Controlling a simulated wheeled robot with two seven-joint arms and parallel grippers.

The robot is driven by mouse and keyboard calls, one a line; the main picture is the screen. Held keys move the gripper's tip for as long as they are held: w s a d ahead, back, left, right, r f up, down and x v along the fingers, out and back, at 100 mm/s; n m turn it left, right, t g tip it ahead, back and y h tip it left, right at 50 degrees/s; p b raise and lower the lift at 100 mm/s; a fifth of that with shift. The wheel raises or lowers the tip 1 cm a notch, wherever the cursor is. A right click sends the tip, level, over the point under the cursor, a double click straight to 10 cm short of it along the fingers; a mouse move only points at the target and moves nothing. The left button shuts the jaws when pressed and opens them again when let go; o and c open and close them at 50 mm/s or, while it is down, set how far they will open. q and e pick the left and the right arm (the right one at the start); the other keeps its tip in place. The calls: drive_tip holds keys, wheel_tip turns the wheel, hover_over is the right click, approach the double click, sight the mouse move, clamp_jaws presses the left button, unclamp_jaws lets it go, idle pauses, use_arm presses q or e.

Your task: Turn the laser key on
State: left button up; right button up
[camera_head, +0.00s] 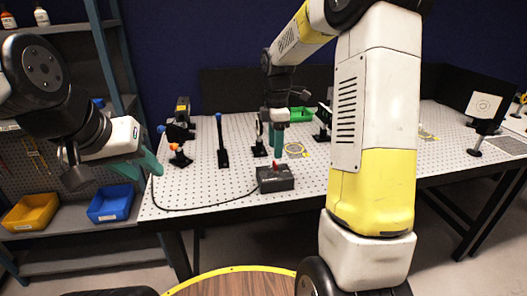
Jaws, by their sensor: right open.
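A dark grey control box (276,179) sits near the front edge of the perforated table. A small red part, which looks like the laser key (275,165), stands on its top. My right gripper (277,154) points down just above the box with its green fingers close to the red part. It is open, and I cannot tell whether the fingers are around the key or behind it. My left gripper (143,170) is off the table's left front corner, far from the box, with green fingers. Its opening is unclear from this angle.
A black cable (210,206) runs from the box along the front edge. Several optic mounts, such as a blue-topped post (221,140), stand behind. A target screen (484,106) is at the far right. A green bin (301,114) sits at the back. Shelves with yellow (30,212) and blue (110,204) bins stand left.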

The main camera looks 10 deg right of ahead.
sight(275, 163)
wheel_tip(275, 163, down, 6)
drive_tip(key=shift+f, duration=0.1)
clamp_jaws()
idle(0.4)
